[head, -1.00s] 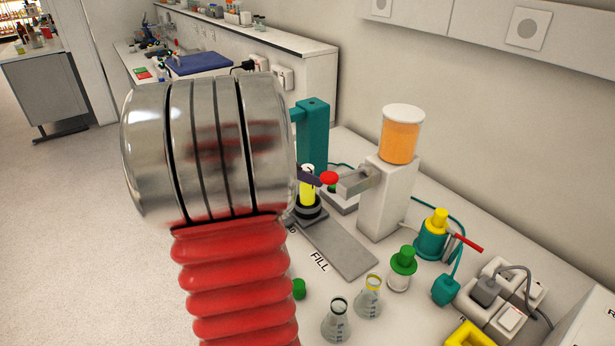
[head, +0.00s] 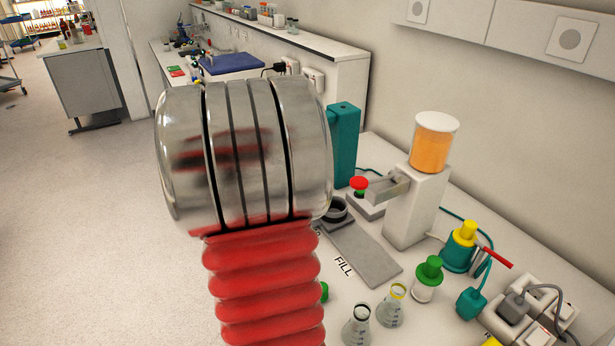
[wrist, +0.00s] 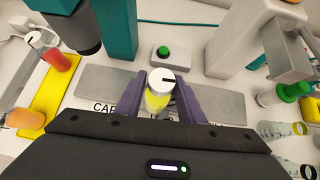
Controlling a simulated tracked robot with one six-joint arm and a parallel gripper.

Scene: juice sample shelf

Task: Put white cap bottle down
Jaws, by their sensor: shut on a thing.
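The white cap bottle (wrist: 158,101) holds yellow liquid and has a black mark on its cap. In the wrist view it stands between the two purple fingers of my gripper (wrist: 160,98), which is shut on it. Its lower part is hidden by my gripper body, so I cannot tell how high its base is. In the head view my red and metal arm hides the gripper and the bottle. The dark round holder (head: 335,211) by the teal column shows there with no bottle in it.
A grey plate marked FILL (head: 368,257) lies before the white juice dispenser (head: 416,205). A teal column (head: 344,145) stands behind. Two flasks (head: 391,306) and a green-capped bottle (head: 428,279) are at right. A yellow tray (wrist: 52,98) carries a red bottle (wrist: 58,56).

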